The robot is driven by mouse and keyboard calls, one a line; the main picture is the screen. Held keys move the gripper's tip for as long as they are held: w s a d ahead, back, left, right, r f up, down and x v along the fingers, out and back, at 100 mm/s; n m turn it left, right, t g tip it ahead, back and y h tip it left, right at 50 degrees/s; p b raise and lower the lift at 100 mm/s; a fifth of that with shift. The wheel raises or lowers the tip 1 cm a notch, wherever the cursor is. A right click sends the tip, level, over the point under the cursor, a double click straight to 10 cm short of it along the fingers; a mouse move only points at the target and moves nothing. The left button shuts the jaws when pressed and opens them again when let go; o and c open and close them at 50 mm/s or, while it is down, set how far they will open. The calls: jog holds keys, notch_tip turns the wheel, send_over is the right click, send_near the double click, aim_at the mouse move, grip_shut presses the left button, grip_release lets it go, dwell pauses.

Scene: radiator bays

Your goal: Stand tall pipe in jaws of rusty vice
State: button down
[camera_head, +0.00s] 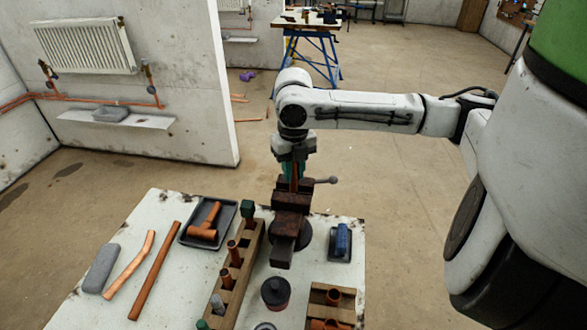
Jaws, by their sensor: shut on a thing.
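The rusty vice (287,222) stands at the back middle of the pale workbench, its dark jaws facing up and its handle sticking out to the right. My gripper (294,172) points straight down just above the jaws. It is shut on a narrow copper-coloured upright pipe (295,182), of which only a sliver shows between the green-tipped fingers. The pipe looks upright and its lower end meets the jaw area. I cannot tell how deep it sits between the jaws or whether they touch it.
A wooden rack (246,262) with several copper fittings stands left of the vice. A dark tray (190,235) holds a tee fitting. Loose pipes (155,271) and a grey block (101,268) lie left. A dark jar (275,292), fittings box (316,312) and blue item (342,240) stand around the vice.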

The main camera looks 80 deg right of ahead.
jog(key=shift+f, duration=0.15)
jog(key=shift+f+b, duration=1)
jog(key=shift+f, duration=0.25)
jog(key=c, duration=0.9)
grip_release()
jog(key=shift+r+p, duration=2.95)
jog(key=shift+r, duration=0.55)
